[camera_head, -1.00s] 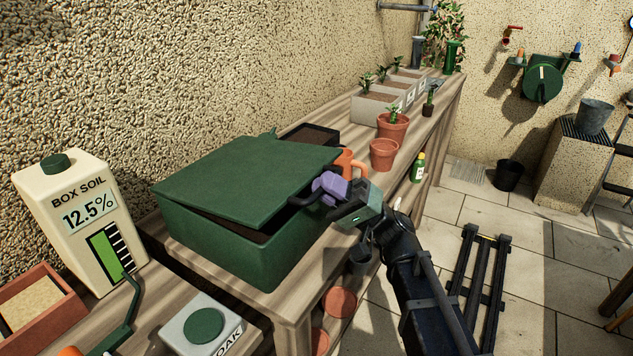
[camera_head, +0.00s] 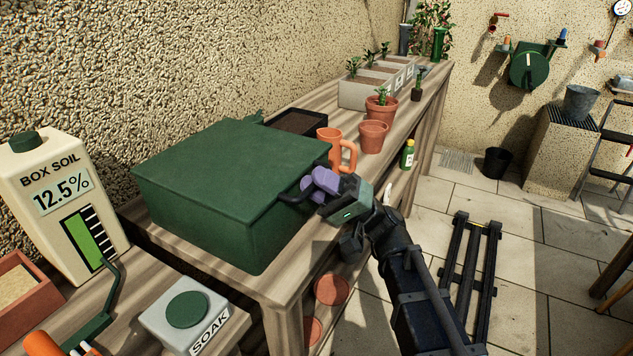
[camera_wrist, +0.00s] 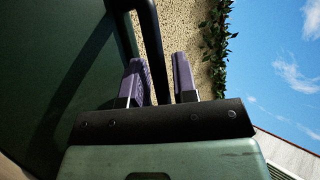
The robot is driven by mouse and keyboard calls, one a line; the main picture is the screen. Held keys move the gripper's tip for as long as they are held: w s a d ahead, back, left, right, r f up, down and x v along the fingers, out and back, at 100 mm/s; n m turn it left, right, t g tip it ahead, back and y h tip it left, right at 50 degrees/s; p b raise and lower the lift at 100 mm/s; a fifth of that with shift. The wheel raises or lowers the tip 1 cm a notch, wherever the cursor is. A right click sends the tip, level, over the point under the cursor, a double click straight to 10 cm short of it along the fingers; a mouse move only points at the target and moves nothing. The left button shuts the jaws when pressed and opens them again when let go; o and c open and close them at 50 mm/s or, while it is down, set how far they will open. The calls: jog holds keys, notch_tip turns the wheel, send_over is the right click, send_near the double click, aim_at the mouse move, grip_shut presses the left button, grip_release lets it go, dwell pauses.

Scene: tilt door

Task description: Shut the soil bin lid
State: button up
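The green soil bin (camera_head: 255,235) stands on the wooden bench. Its flat green lid (camera_head: 225,165) lies level on the bin, with no gap visible along the front edges. A dark handle (camera_head: 291,196) sticks out from the lid's right side. My gripper (camera_head: 318,184), with purple fingers, is at this handle. The lid's dark green surface fills the left of the wrist view.
An orange mug (camera_head: 330,145) stands just behind my gripper, near the lid's right corner. A dark tray (camera_head: 297,122) and terracotta pots (camera_head: 372,136) are further back. The soil meter box (camera_head: 62,205) and SOAK button box (camera_head: 185,318) stand at the left. Floor right of the bench is partly open.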

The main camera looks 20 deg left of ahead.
jog(key=b+v, duration=0.6)
jog(key=v, duration=0.4)
jog(key=shift+d+f, duration=0.15)
jog(key=shift+d, duration=0.1)
jog(key=shift+w, duration=0.1)
